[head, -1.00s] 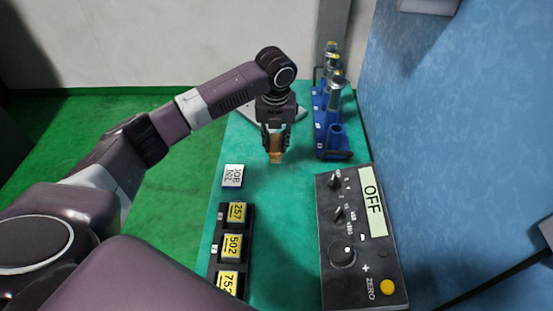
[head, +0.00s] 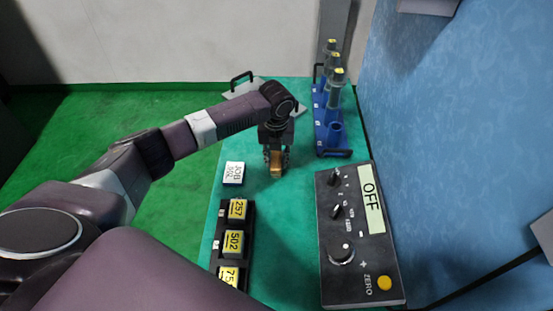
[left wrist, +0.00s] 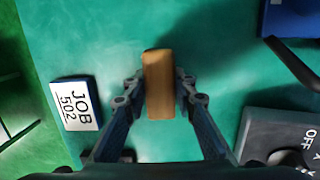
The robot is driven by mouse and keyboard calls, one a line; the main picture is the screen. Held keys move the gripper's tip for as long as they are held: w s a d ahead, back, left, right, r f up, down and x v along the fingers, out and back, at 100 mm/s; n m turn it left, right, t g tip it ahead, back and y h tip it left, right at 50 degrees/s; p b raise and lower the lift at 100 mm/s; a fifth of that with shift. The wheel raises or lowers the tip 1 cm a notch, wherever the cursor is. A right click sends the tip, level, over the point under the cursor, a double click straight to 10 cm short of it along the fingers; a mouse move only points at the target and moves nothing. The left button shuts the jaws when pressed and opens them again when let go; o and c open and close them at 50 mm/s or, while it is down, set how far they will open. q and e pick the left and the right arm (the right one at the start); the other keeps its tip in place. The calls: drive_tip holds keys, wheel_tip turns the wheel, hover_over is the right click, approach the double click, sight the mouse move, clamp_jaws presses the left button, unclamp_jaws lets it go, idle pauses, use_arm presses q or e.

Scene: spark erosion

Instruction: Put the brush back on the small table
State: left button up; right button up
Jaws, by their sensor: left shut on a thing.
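My left gripper (head: 276,160) points down over the green top of the small table (head: 285,205). It is shut on the brush (head: 276,169), of which a tan wooden block shows. In the left wrist view the brush (left wrist: 158,85) sits upright in the picture between the two dark fingers (left wrist: 159,98). A dark shadow lies on the green surface just beside it. I cannot tell whether the brush touches the table. Its bristles are not visible. My right gripper is not in view.
A white JOB 502 block (head: 234,173) lies left of the gripper. A black rack (head: 217,240) with numbered yellow blocks stands nearer. A blue holder (head: 333,151) with several cylinders stands right, behind a black control box (head: 340,283) reading OFF. The table's middle is clear.

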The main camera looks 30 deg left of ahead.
sight(276, 162)
use_arm(q)
drive_tip(key=o, duration=0.9)
drive_tip(key=shift+o, duration=1)
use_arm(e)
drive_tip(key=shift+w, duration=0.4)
use_arm(q)
wheel_tip(276, 162, up, 12)
drive_tip(key=s+b, duration=0.1)
drive_tip(key=shift+s+d+b, duration=0.15)
drive_tip(key=shift+d+b, duration=0.2)
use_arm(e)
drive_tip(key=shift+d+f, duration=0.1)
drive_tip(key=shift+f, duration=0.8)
